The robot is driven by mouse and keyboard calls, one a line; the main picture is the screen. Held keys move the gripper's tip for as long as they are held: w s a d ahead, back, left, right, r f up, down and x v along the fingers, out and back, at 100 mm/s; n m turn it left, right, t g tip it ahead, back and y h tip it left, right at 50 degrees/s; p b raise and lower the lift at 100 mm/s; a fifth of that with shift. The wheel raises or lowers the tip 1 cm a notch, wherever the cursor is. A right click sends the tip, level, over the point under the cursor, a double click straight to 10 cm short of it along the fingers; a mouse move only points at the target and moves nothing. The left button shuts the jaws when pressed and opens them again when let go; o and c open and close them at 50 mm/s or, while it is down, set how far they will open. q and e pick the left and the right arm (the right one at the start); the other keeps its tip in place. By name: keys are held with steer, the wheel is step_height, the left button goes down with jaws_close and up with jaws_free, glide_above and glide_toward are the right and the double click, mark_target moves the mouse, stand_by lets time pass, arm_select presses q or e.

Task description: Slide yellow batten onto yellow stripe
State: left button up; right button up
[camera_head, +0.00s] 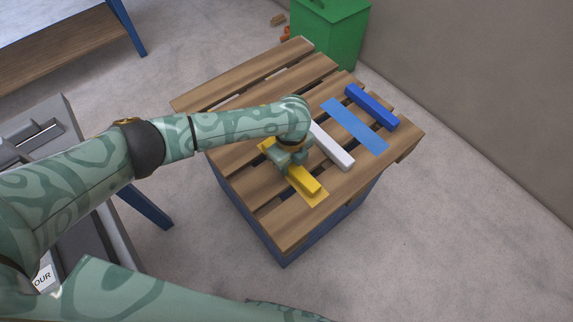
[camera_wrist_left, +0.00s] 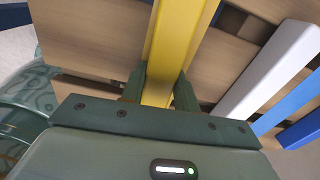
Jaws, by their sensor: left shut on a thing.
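The yellow batten (camera_head: 305,180) lies on the slatted wooden pallet top, at its near middle. The yellow stripe (camera_head: 314,200) shows as a flat band beneath and beside the batten's near end, and a bit of yellow also shows at the far end. The batten appears to lie largely over the stripe; my gripper hides its middle. My left gripper (camera_head: 288,160) is shut on the batten from above. In the left wrist view the batten (camera_wrist_left: 180,35) runs between the two fingers (camera_wrist_left: 160,90). My right gripper is out of view.
A white batten (camera_head: 333,147) lies just right of the yellow one. Beyond it are a blue stripe (camera_head: 355,125) and a blue batten (camera_head: 372,106) on the pallet top (camera_head: 290,230). A green bin (camera_head: 330,35) stands behind. Gaps separate the slats.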

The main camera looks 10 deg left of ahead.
arm_select(q)
steer(key=shift+w+d, duration=0.1)
steer(key=shift+w, duration=0.05)
steer(key=o, duration=1.1)
step_height(320, 180, up, 16)
steer(key=p, duration=0.8)
steer(key=shift+r+p, duration=0.15)
steer(key=shift+p, duration=0.2)
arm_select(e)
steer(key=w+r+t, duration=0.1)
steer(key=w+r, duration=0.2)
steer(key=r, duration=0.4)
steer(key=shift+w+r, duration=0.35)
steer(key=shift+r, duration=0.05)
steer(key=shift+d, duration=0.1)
